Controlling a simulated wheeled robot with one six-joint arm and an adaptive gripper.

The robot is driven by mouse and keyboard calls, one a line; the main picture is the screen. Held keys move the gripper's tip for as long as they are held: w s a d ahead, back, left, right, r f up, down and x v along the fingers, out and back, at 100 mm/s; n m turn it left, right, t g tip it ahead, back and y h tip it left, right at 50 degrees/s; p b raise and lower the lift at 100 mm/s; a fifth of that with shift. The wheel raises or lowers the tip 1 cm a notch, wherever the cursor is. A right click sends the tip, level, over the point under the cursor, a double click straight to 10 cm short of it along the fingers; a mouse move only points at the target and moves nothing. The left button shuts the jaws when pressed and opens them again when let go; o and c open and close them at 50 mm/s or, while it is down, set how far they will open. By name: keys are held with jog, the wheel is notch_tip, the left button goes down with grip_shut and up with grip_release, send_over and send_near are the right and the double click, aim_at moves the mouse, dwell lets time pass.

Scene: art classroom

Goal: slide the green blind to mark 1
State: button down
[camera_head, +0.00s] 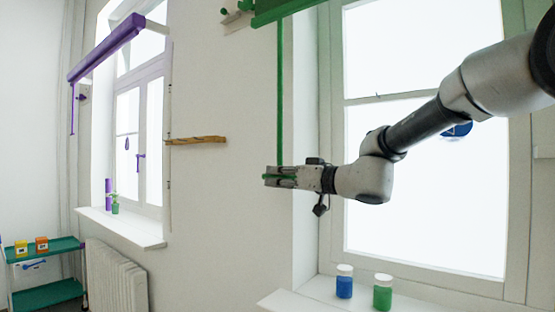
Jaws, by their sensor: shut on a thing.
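The green blind (290,9) is at the top edge of the view, at the upper left of the near window, and only its lower part shows. A thin green pull rod (280,85) hangs from it down to my gripper (272,177). My gripper reaches in from the right, level, and is shut on the lower end of this rod, with a bit of green showing between the fingers. The rod hangs upright beside the window's left edge. I cannot make out any numbered mark.
A sill with a blue jar (344,286) and a green jar (383,296) lies below my gripper. A wooden strip (196,140) juts from the wall to the left. A purple blind (108,46), a radiator (117,281) and a green shelf cart (48,292) stand farther left.

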jog(key=shift+w+d+f, duration=0.15)
jog(key=shift+f, duration=0.25)
jog(key=c, duration=1.5)
grip_release()
jog(key=shift+w+d, duration=0.1)
jog(key=shift+o, duration=0.2)
jog(key=v, duration=1.2)
